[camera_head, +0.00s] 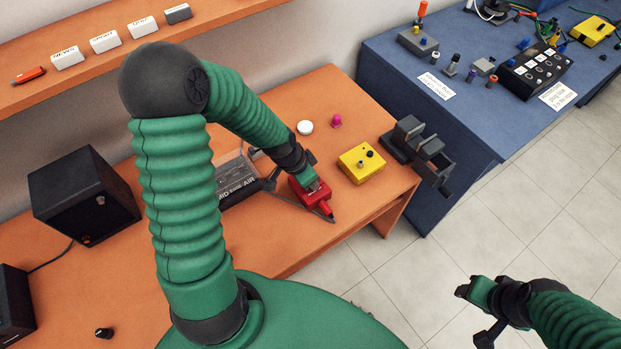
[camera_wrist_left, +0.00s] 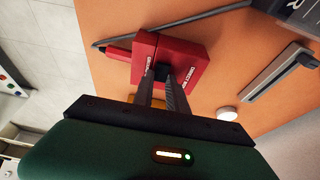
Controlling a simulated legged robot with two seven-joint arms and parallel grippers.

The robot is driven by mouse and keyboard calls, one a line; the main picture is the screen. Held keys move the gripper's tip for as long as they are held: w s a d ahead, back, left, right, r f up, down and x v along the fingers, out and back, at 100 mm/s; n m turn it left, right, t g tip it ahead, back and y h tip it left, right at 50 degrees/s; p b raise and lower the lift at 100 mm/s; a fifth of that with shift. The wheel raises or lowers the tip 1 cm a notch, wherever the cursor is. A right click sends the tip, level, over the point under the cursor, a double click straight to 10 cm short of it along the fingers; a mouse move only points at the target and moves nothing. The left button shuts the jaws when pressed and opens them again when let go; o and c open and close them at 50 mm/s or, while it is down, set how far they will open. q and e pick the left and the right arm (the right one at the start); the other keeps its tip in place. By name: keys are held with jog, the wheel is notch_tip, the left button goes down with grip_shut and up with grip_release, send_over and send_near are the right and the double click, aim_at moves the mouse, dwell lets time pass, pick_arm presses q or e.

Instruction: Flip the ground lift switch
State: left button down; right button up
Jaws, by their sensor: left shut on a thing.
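A red direct box (camera_head: 298,193) sits on the orange table near its front edge, with a red plug and dark cable at one end. It also shows in the left wrist view (camera_wrist_left: 192,62), with white lettering on its top. My left gripper (camera_head: 314,186) reaches down onto the box. In the left wrist view its two fingers (camera_wrist_left: 163,80) are close together on a small black part (camera_wrist_left: 160,71) at the box, probably the switch, which they partly hide. My right gripper (camera_head: 476,292) hangs over the floor at lower right, away from the table; its finger state is unclear.
A yellow box (camera_head: 361,163), a white round knob (camera_head: 305,127) and a magenta knob (camera_head: 336,121) stand nearby. A black clamp-like holder (camera_head: 420,152) is at the table's right edge. A clear-covered dark device (camera_head: 234,184) lies left of the box. A black speaker (camera_head: 85,197) stands far left.

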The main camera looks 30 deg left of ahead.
pick_arm(q)
jog(key=c, duration=1.3)
grip_release()
jog(key=shift+f, duration=0.1)
jog(key=p+v, duration=0.6)
jog(key=v, duration=1)
jog(key=shift+a+r, duration=0.15)
jog(key=shift+r, duration=0.25)
